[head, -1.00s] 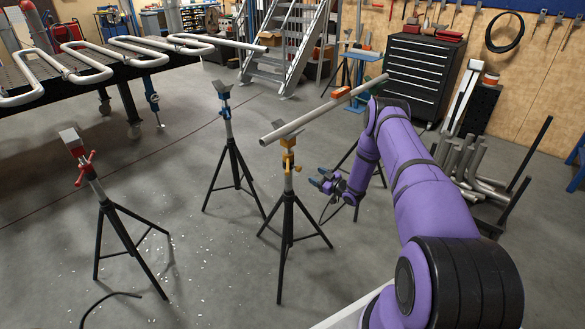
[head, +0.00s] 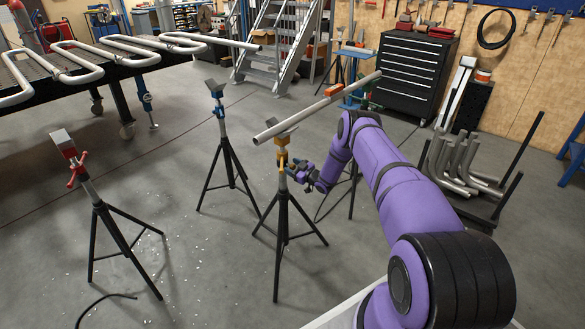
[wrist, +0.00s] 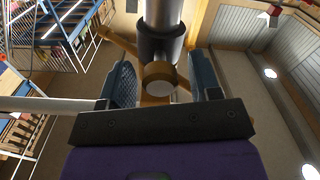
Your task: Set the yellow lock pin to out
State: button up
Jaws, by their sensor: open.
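The yellow lock pin (wrist: 158,75) shows in the wrist view as a round yellow knob with a pale end face, just below a dark collar on the stand's grey post (wrist: 163,12). In the head view the yellow-topped stand (head: 283,158) holds up one end of a long pipe. My gripper (wrist: 165,85) is open, with one blue finger on each side of the knob. The fingers look apart from it. In the head view my gripper (head: 299,170) is right beside the post, and the pin itself is hard to make out there.
A pipe (head: 312,109) lies across the yellow stand. A blue-topped stand (head: 222,125) and a red-handled stand (head: 85,175) are to the left. A rack of bent pipes (head: 462,168) is at right. Bare floor lies between the stands.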

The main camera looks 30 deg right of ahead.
grip_shut()
jog(key=shift+v, duration=1.35)
jog(key=shift+f, duration=0.1)
grip_release()
jog(key=shift+s, duration=0.1)
jog(key=v, duration=1)
jog(key=shift+s, duration=0.4)
jog(key=shift+d, duration=0.15)
